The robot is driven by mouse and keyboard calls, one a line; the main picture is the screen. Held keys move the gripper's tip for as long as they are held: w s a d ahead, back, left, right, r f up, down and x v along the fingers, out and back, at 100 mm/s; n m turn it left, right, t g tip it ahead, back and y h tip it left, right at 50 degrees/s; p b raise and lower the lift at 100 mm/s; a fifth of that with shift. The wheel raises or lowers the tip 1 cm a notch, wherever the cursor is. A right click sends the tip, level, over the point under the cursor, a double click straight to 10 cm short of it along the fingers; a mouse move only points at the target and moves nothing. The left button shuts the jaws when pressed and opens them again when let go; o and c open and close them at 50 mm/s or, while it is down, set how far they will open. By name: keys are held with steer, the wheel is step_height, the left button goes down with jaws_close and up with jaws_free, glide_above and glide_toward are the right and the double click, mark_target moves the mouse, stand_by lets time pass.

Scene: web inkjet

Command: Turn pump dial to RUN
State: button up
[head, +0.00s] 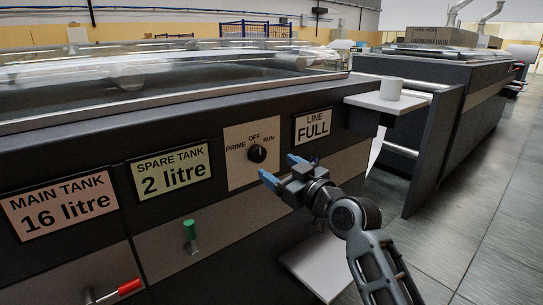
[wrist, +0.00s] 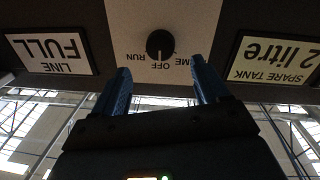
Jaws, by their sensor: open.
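The pump dial (head: 257,154) is a round black knob on a pale plate marked PRIME, OFF and RUN. In the wrist view the dial (wrist: 160,44) shows upside down, its pale mark pointing towards OFF. My gripper (head: 280,170) is open and empty, with blue fingers. It is in front of the panel, to the right of and slightly below the dial in the head view. In the wrist view my gripper (wrist: 160,68) has its fingers spread to either side of the dial's line, apart from the knob.
Labels for MAIN TANK (head: 62,204), SPARE TANK (head: 170,170) and LINE FULL (head: 312,126) flank the dial. A green-topped valve (head: 190,235) and a red handle (head: 128,287) stick out below. Floor is clear at right.

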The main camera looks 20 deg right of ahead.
mark_target(260, 157)
steer(key=p+x, duration=0.1)
steer(key=x, duration=0.6)
steer(key=shift+w+p, duration=0.2)
steer(key=shift+p, duration=0.1)
steer(key=c, duration=1.1)
